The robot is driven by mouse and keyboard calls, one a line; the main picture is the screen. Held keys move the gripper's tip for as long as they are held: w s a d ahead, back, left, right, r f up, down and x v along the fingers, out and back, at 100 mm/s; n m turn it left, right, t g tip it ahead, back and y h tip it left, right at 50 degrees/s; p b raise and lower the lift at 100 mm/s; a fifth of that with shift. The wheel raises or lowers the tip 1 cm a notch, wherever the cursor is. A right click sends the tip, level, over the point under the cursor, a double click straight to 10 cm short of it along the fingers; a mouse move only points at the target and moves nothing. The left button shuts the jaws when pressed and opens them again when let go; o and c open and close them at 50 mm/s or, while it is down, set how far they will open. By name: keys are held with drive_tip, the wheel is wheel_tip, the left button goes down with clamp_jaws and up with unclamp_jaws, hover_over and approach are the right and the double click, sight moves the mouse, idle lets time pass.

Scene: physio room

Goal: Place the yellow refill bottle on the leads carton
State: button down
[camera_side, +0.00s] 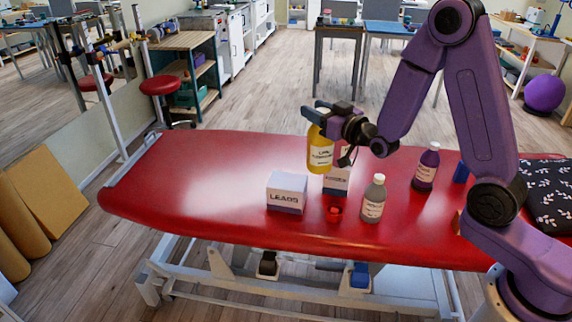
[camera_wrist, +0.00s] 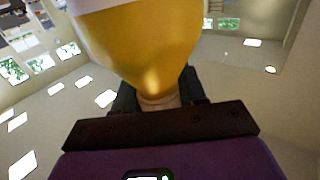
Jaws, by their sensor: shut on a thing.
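The leads carton (camera_side: 287,191), white with a dark lower band and the word LEADS, stands on the couch to the lower left of the bottle. Its top is bare. The leads carton does not show in the wrist view.
The other white carton (camera_side: 338,182) stands right of the leads carton. The left part of the red couch (camera_side: 180,185) is clear.

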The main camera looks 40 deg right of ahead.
sight(311, 151)
drive_tip(key=w+f, duration=1.2)
drive_tip(key=w, duration=0.1)
drive_tip(key=shift+w+a+f, duration=0.2)
drive_tip(key=shift+a+f, duration=0.05)
drive_tip(key=shift+a, duration=0.15)
drive_tip(key=shift+f, duration=0.2)
drive_tip(key=c, duration=0.6)
unclamp_jaws()
drive_tip(key=shift+c, duration=0.2)
drive_tip(key=shift+s+r, duration=0.1)
drive_tip(key=s, duration=0.8)
drive_tip(key=s+d, duration=0.1)
drive_tip(key=s, duration=0.3)
